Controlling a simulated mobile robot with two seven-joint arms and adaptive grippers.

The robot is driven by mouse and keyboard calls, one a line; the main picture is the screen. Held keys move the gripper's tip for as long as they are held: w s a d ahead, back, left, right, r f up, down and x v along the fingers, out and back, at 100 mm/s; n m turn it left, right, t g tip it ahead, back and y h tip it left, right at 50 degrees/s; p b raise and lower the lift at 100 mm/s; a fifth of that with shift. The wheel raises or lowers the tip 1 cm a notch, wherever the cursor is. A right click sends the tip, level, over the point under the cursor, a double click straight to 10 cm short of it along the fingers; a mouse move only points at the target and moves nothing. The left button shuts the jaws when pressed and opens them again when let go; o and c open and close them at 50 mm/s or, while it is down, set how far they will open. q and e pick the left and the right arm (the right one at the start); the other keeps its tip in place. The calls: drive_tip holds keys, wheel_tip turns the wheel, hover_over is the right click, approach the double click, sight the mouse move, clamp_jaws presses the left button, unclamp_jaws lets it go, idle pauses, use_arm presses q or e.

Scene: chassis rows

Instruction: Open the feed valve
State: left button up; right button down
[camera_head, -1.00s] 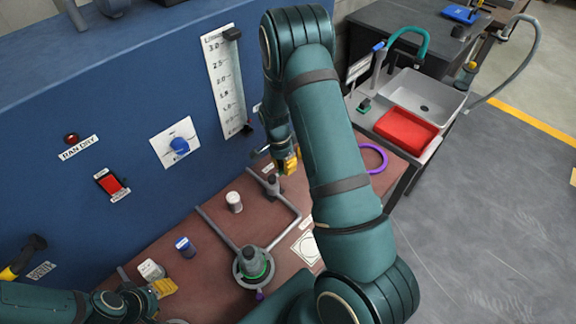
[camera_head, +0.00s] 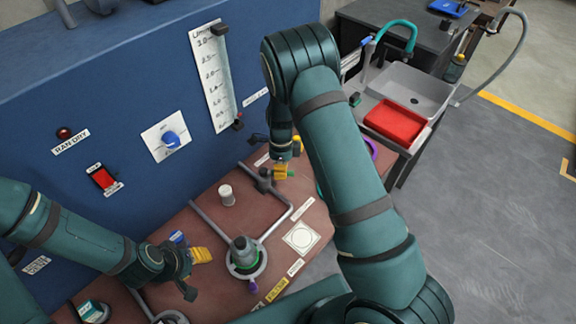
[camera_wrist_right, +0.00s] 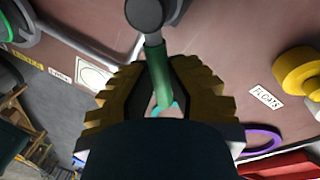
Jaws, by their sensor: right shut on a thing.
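The feed valve is likely the dark grey fitting (camera_head: 263,181) on the grey pipe in the head view. In the right wrist view its round grey top (camera_wrist_right: 145,12) shows with a green lever (camera_wrist_right: 157,72) reaching toward me. My right gripper (camera_head: 284,172) is beside the valve, and its yellow fingers (camera_wrist_right: 158,95) are shut around the green lever. The lever's end is partly hidden by the gripper. My left gripper (camera_head: 198,272) hovers over the lower left of the brown bench top, near a blue-capped piece; its finger gap is unclear.
A second valve with a green ring (camera_head: 245,258) stands on the bench. A white-capped post (camera_head: 227,195) is near the blue panel (camera_head: 110,110). A purple ring (camera_head: 371,148), a red tray (camera_head: 394,122) and a sink (camera_head: 418,90) lie to the right.

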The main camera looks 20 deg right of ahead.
use_arm(q)
wheel_tip(320, 180, up, 2)
drive_tip(key=shift+r+p, duration=0.15)
drive_tip(key=shift+p, duration=0.75)
use_arm(e)
drive_tip(key=s+m, duration=0.1)
drive_tip(key=m, duration=0.1)
drive_tip(key=s+a+m, duration=0.1)
drive_tip(key=m, duration=0.1)
drive_tip(key=shift+a+m+y, duration=0.15)
drive_tip(key=shift+m+y, duration=0.15)
drive_tip(key=shift+y, duration=0.1)
use_arm(q)
drive_tip(key=shift+a+r+p, duration=0.1)
drive_tip(key=shift+r+p, duration=0.65)
drive_tip(key=shift+r, duration=0.05)
use_arm(e)
drive_tip(key=shift+s+a+f+m+t, duration=0.1)
drive_tip(key=shift+s+a+m+t, duration=0.2)
drive_tip(key=shift+m, duration=0.5)
drive_tip(key=shift+s+a+f+m+t, duration=0.1)
drive_tip(key=shift+s+a+m+t, duration=0.2)
drive_tip(key=shift+m, duration=0.5)
drive_tip(key=shift+w+a, duration=0.1)
drive_tip(key=c, duration=0.9)
unclamp_jaws()
drive_tip(key=shift+w, duration=0.1)
drive_tip(key=shift+r, duration=0.1)
